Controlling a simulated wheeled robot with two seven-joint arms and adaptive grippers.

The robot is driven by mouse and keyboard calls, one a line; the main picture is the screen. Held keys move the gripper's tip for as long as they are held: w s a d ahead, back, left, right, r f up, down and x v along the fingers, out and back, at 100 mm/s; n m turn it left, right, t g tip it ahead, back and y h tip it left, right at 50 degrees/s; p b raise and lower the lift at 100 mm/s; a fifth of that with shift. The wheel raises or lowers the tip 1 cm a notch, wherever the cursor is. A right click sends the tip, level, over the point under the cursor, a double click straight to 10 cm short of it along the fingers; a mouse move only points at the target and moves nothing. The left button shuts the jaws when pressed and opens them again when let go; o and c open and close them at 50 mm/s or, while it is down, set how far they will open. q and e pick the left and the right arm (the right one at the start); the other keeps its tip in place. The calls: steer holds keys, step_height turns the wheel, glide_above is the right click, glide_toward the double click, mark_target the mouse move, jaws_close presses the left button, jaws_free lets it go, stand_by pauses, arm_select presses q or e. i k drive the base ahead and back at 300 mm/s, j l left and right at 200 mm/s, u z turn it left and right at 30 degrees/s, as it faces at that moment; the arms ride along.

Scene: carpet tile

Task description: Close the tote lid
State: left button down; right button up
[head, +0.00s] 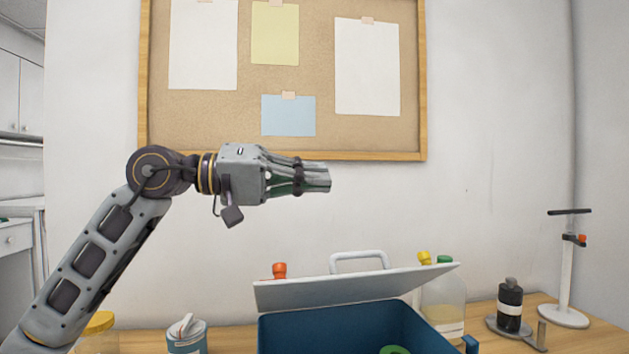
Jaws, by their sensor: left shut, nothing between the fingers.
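The blue tote (330,328) stands on the wooden table at the bottom centre, its lower part cut off by the frame. Its pale grey lid (350,286) is open, tilted up at the back of the tote, with a white handle (361,260) showing above it. Part of a green thing (395,350) shows inside the tote. My left gripper (329,180) is shut and empty, in the air above the lid and apart from it, pointing right. My right gripper is not in view.
A black bottle (510,306) and a white stand (565,290) are further right. A corkboard (282,130) hangs behind my gripper.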

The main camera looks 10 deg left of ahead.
mark_target(333, 289)
steer(key=k, duration=1)
